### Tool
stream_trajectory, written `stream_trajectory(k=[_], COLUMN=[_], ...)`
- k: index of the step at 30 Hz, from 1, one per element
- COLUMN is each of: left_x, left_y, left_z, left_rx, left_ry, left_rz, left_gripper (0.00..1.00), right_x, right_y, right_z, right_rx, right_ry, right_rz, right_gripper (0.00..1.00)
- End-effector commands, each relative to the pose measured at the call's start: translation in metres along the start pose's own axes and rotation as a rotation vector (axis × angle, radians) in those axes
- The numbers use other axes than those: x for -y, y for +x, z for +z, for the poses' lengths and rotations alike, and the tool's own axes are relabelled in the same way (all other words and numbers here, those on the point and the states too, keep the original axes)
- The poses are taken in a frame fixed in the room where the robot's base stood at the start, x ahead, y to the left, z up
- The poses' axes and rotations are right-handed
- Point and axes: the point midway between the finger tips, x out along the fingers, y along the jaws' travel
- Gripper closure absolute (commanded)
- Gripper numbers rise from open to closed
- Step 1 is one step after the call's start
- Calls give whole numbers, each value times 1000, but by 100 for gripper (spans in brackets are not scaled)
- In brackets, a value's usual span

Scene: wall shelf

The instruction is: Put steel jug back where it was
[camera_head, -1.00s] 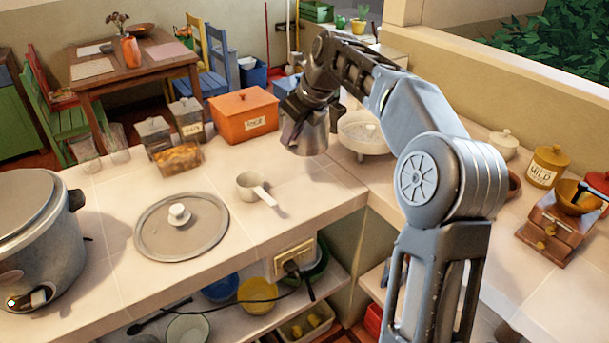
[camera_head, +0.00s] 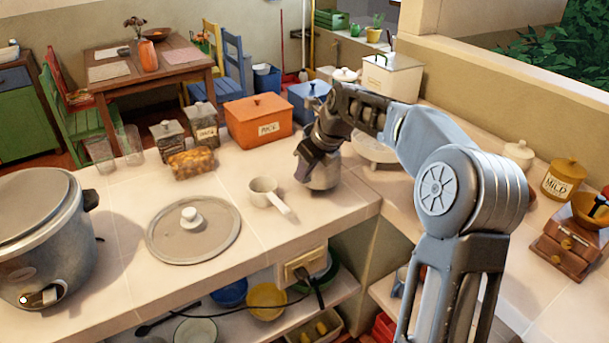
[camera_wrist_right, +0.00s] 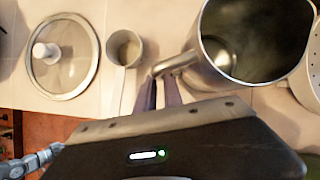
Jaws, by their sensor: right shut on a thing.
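The steel jug (camera_head: 324,175) is at the counter, right of the small white pan, upright or nearly so. Its base looks at or very near the counter top; I cannot tell if it touches. My right gripper (camera_head: 314,150) is shut on the jug's handle and hides part of the jug. In the right wrist view the jug (camera_wrist_right: 262,70) shows its open, empty-looking mouth, and the gripper fingers (camera_wrist_right: 160,92) close around its handle. My left gripper is not seen.
The white pan (camera_head: 263,190) and a round lid (camera_head: 193,230) lie left of the jug. An orange box (camera_head: 258,122) and a blue box (camera_head: 305,100) stand behind, and a white colander (camera_head: 372,148) is close on the right. A cooker (camera_head: 38,235) stands far left.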

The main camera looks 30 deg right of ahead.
Motion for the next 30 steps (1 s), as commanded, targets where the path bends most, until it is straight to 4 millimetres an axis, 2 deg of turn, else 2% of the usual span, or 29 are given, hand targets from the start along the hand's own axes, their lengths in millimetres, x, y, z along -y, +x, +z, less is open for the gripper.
stream_trajectory(k=[4, 15, 16, 23, 30], left_x=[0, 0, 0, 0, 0], left_y=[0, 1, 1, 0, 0], left_z=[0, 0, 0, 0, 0], left_rx=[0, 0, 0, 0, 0], left_ry=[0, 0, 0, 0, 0], left_rz=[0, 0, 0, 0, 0], left_gripper=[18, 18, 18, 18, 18], right_x=[0, 0, 0, 0, 0], right_y=[13, 16, 17, 16, 16], right_z=[-6, -8, -9, -9, -9], right_rx=[3, 3, 0, 0, 0], right_ry=[-1, -2, -1, 0, 0], right_rz=[-2, -2, 0, 0, 0], right_gripper=[100, 100, 87, 68, 67])
